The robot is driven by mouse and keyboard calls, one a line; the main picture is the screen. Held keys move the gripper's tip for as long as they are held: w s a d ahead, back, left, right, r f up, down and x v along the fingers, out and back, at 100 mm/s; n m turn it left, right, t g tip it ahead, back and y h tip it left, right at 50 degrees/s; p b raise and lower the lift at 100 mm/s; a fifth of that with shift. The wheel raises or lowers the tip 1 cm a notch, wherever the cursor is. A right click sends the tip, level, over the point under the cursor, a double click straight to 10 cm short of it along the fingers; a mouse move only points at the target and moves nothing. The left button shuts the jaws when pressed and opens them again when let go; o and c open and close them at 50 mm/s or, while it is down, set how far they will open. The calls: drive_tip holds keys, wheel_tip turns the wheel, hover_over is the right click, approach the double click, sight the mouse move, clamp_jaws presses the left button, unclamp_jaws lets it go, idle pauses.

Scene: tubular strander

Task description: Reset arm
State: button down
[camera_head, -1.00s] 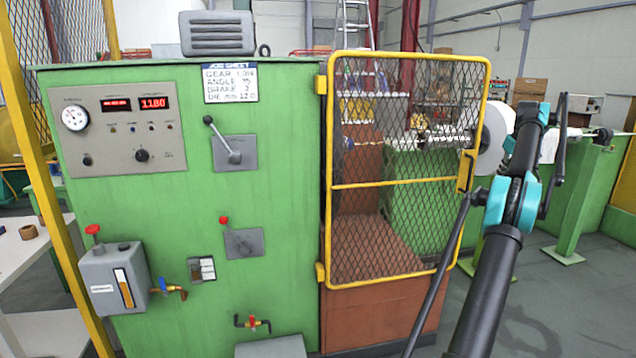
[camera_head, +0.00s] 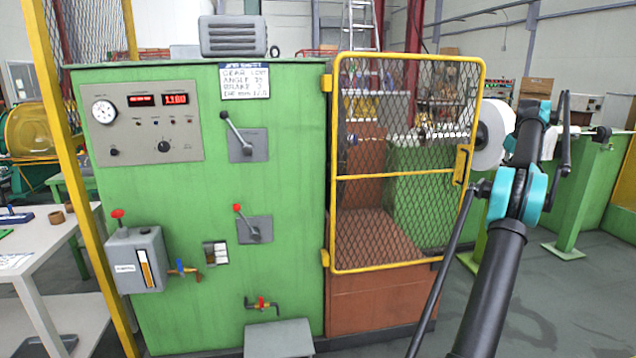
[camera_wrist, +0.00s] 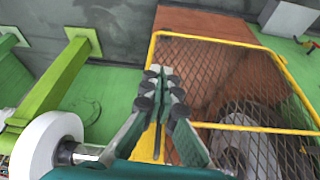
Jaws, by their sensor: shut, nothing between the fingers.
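My gripper (camera_wrist: 162,75) shows in the wrist view with its fingertips together and nothing between them. It is in front of the yellow-framed mesh door (camera_wrist: 240,85), overlapping the frame's left edge in that view; whether it touches cannot be told. In the head view my arm rises at the right, and the gripper itself is not clearly seen. The mesh door (camera_head: 405,165) there appears closed over the machine's opening, with its yellow handle (camera_head: 461,165) on the right edge.
The green machine cabinet (camera_head: 290,180) carries a gauge panel (camera_head: 150,122), two levers and an oil box (camera_head: 137,262). A white spool (camera_head: 492,135) stands right of the door. A white table (camera_head: 40,270) is at the left. Grey floor is free at the lower right.

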drive_tip(key=s+a+f, duration=0.2)
drive_tip(key=s+a, duration=0.1)
drive_tip(key=a, duration=1)
drive_tip(key=s+a+f, duration=0.2)
drive_tip(key=a, duration=1)
drive_tip(key=s+a+f, duration=0.6)
drive_tip(key=s+a, duration=0.6)
drive_tip(key=s+a+f, duration=0.4)
drive_tip(key=s+f, duration=0.1)
drive_tip(key=s, duration=0.5)
drive_tip(key=s+a+f, duration=0.4)
drive_tip(key=s+f, duration=0.2)
drive_tip(key=s, duration=0.3)
drive_tip(key=s+a+f+m, duration=0.1)
drive_tip(key=s+a+f, duration=0.3)
drive_tip(key=s, duration=0.6)
wheel_tip(320, 180, down, 2)
drive_tip(key=shift+s+a+f, duration=0.15)
drive_tip(key=shift+s+a, duration=0.2)
